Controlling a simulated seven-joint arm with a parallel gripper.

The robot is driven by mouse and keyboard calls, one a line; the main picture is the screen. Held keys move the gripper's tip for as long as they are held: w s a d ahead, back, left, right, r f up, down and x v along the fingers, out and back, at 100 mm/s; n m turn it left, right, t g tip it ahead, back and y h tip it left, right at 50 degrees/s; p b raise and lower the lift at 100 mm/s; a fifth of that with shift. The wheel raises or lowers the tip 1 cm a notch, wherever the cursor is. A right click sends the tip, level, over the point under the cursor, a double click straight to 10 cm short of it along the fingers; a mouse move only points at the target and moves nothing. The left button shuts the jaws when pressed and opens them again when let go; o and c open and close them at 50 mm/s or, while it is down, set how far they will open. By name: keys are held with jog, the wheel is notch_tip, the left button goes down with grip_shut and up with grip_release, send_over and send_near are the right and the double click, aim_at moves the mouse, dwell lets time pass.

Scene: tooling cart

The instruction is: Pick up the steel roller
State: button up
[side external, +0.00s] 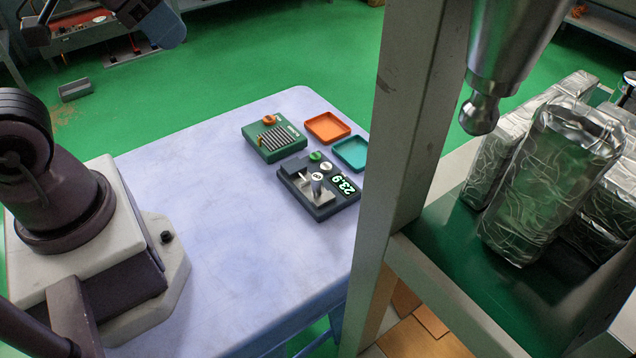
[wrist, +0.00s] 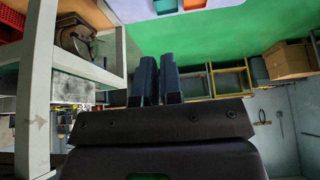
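No roller shows clearly in the wrist view.
An orange tray (side external: 327,127) and a teal tray (side external: 351,153) lie beside the blocks. A grey post (side external: 398,150) and a shelf with foil-wrapped packs (side external: 550,185) stand at the right, hiding part of the table.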

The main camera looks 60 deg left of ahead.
jog(key=o, duration=0.8)
jog(key=m+t+y, duration=0.9)
jog(key=m+t, duration=0.1)
jog(key=m, duration=2)
send_near(314, 183)
jog(key=shift+s+d+f, duration=0.2)
jog(key=shift+s+d, duration=0.35)
jog(key=shift+s, duration=0.05)
jog(key=shift+w+f+h, duration=0.1)
jog(key=shift+f+h, duration=0.1)
jog(key=shift+h, duration=0.1)
jog(key=x, duration=0.7)
jog(key=shift+w+a+r, duration=0.1)
jog(key=shift+a+r, duration=0.05)
jog(key=shift+a+r+x, duration=0.15)
jog(key=shift+r+x, duration=0.05)
jog(key=shift+x, duration=1.15)
jog(key=shift+a+r+x, duration=0.15)
jog(key=shift+x, duration=1.15)
